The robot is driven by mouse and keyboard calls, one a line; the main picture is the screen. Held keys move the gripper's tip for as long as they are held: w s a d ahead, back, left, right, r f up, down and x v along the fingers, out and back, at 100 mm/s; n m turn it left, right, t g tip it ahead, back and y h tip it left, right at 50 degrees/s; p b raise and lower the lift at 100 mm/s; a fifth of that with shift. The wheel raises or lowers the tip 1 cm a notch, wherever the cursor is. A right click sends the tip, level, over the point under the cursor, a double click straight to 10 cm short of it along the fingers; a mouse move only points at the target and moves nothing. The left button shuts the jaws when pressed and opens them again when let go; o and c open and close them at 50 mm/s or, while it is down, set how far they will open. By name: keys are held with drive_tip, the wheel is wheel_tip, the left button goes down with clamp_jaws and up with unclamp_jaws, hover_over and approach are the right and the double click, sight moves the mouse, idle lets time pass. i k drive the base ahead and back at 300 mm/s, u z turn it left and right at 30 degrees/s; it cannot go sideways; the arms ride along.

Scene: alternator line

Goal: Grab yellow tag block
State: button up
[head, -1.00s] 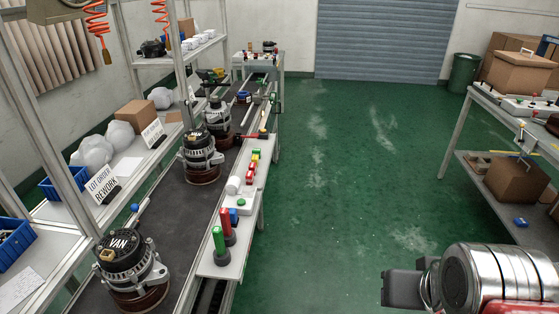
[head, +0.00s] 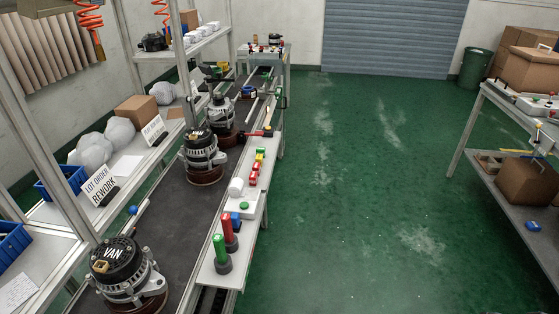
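A small yellow block (head: 259,157), which looks like the tag block, is in a row of small coloured blocks on the narrow pale ledge (head: 225,272) along the right side of the conveyor. A green piece is just behind it and red blocks (head: 255,172) are in front of it. It is too small to read any marking. My gripper is not in view.
Alternators (head: 127,270) stand on the dark conveyor (head: 178,212). Red (head: 230,232) and green (head: 220,252) cylinders stand upright at the ledge's near end. A shelf with boxes is at right. The green floor (head: 350,210) between is clear.

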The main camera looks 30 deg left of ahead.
sight(260, 158)
drive_tip(key=z, duration=0.05)
drive_tip(key=i, duration=2.65)
drive_tip(key=u, duration=2.2)
